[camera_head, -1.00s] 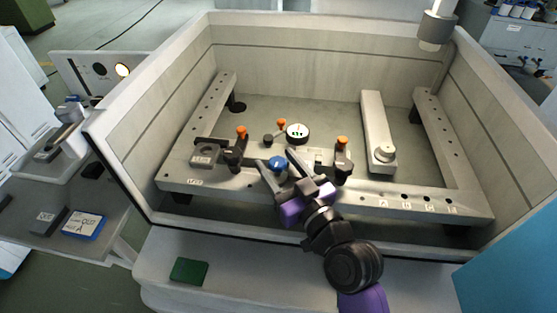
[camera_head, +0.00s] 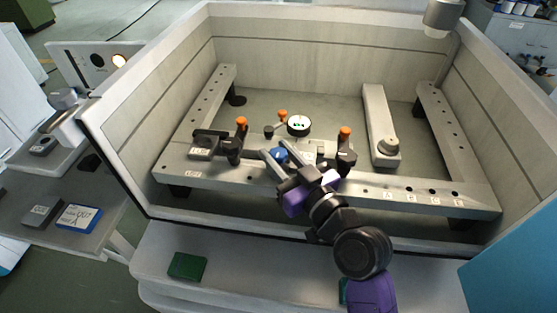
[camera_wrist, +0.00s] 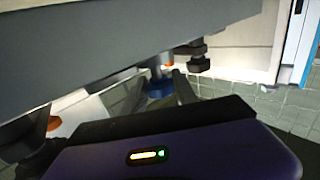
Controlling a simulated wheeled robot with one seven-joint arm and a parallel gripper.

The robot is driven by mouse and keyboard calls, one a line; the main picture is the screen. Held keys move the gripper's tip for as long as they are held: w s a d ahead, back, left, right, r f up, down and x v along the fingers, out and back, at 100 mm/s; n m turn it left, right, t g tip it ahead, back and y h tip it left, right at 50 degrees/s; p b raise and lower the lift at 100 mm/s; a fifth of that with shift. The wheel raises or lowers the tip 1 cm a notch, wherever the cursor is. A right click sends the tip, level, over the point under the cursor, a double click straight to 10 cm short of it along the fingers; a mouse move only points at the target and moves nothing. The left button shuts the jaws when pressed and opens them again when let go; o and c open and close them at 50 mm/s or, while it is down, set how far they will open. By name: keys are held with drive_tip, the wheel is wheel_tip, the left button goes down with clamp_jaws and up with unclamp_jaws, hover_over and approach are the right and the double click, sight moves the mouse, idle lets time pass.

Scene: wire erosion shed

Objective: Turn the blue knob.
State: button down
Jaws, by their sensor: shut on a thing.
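The blue knob (camera_head: 279,155) sits low on the fixture near the middle of the front rail. My gripper (camera_head: 279,154) reaches it from the front right, with one finger on each side of it. The fingers are shut on the knob and hide part of it. In the wrist view the blue knob (camera_wrist: 158,88) shows between the two finger ends, beyond the purple gripper body. The knob's marking, if any, is too small to read.
Orange-topped clamps stand left (camera_head: 241,136) and right (camera_head: 345,145) of the knob. A round dial gauge (camera_head: 299,125) is just behind it. The front rail (camera_head: 410,195) runs below. A green pad (camera_head: 187,266) lies on the front ledge. Tank walls enclose the fixture.

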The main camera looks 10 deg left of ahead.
drive_tip(key=shift+w+f+n+g+y+b, duration=0.1)
drive_tip(key=shift+f+n+g+y+b, duration=0.25)
drive_tip(key=shift+b, duration=0.7)
drive_tip(key=shift+d+r+g+y+b, duration=0.15)
drive_tip(key=shift+g+y+b, duration=0.1)
drive_tip(key=shift+y+b, duration=0.15)
drive_tip(key=shift+r+n+g+b, duration=0.1)
drive_tip(key=shift+n+g+b, duration=0.2)
drive_tip(key=shift+n+b, duration=0.15)
drive_tip(key=shift+r+y, duration=0.1)
drive_tip(key=shift+y, duration=0.15)
drive_tip(key=c, duration=1)
unclamp_jaws()
drive_tip(key=shift+o, duration=0.2)
